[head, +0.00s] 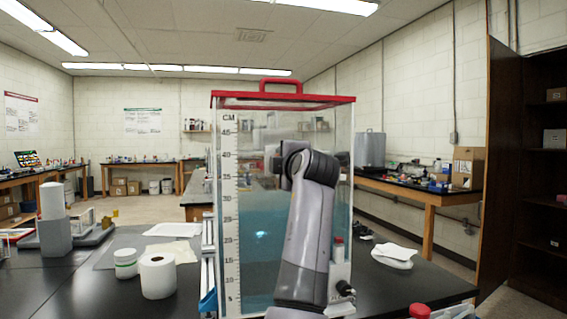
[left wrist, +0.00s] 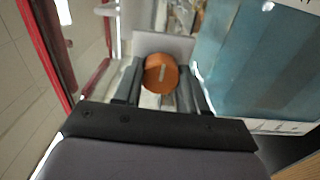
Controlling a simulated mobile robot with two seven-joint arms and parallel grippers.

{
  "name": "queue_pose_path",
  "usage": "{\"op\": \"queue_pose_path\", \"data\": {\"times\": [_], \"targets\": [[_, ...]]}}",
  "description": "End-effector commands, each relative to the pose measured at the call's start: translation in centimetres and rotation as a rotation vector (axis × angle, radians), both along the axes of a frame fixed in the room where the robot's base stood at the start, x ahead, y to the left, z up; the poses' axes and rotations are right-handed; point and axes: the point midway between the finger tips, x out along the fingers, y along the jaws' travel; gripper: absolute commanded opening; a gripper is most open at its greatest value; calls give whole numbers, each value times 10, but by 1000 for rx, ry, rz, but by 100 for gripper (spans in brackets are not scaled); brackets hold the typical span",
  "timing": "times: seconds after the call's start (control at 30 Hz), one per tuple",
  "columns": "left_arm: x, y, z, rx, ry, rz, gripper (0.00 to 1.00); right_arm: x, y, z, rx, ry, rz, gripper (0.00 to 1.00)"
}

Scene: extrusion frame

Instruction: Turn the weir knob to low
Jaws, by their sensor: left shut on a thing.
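The weir knob (left wrist: 160,73) is a round orange-brown knob with a short pale mark on its face. It shows in the left wrist view in front of a pale grey plate (left wrist: 165,43). My left gripper (left wrist: 159,85) has one dark finger on each side of the knob and is shut on it. The clear tank (head: 228,190) stands upright on the black bench in the head view, with a red lid and a centimetre scale. My grey arm crosses in front of the tank and hides part of it; the knob and fingertips cannot be made out there. My right gripper is not in view.
Blue-green water (head: 260,230) fills the lower part of the tank. A white roll (head: 157,277) and a white jar (head: 125,263) stand left of it. A white dish (head: 393,256) and a red cap (head: 420,311) are on the right.

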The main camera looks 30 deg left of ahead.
Motion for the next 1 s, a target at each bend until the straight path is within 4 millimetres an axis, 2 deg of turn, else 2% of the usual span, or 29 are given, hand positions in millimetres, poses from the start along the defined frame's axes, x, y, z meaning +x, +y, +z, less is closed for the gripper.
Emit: {"op": "queue_pose_path", "data": {"times": [0.67, 0.7, 0.73, 0.77, 1.0], "targets": [[1, -1, -4, -45, -37, -1, 11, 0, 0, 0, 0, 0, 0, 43], [1, -1, -4, -45, -38, -1, 55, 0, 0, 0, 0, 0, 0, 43], [1, -1, -4, -45, -37, -1, 64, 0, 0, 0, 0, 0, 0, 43], [1, -1, -4, -44, -37, -1, 67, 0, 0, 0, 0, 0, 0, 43], [0, 0, -2, -40, -41, 0, 67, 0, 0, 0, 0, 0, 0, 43]]}}
